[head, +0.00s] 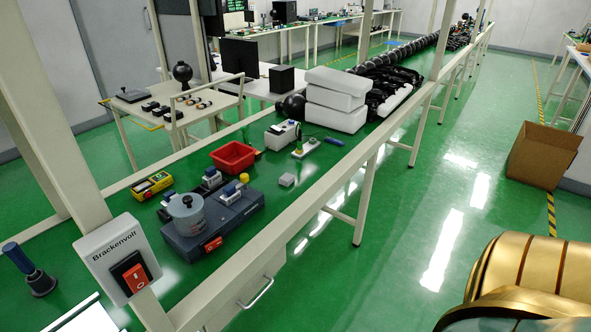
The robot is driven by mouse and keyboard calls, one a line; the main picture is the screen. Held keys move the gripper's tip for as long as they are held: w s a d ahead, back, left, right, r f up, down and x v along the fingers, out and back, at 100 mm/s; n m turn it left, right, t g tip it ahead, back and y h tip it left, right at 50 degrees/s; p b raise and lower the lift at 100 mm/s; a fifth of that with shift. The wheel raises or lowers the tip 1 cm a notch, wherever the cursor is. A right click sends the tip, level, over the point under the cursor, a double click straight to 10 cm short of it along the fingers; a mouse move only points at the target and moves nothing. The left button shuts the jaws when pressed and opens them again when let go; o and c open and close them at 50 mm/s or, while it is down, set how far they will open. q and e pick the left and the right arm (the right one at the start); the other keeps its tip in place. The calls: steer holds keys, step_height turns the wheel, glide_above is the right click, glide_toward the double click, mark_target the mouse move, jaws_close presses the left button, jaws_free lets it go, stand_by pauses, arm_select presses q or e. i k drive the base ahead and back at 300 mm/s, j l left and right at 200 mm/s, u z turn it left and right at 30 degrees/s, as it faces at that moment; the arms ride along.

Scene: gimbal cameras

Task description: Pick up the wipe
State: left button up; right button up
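I cannot pick out a wipe with certainty in the head view. A small light grey block (286,180) lies on the green bench top (262,208), to the right of a dark blue-grey device (243,211). It is too small to tell whether it is the wipe. Both of my grippers are out of view.
The bench also holds a red tray (233,156), a yellow meter (152,186), a white instrument (282,134) and stacked white boxes (335,98). A post with a switch box (118,258) stands at the front. A cardboard box (543,155) sits on the floor at right.

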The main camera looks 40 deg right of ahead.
mark_target(286, 180)
steer(key=i+l+z, duration=0.1)
steer(key=l+z, duration=0.3)
steer(key=i+l+z, duration=0.15)
steer(key=l+z, duration=0.25)
steer(key=l, duration=0.15)
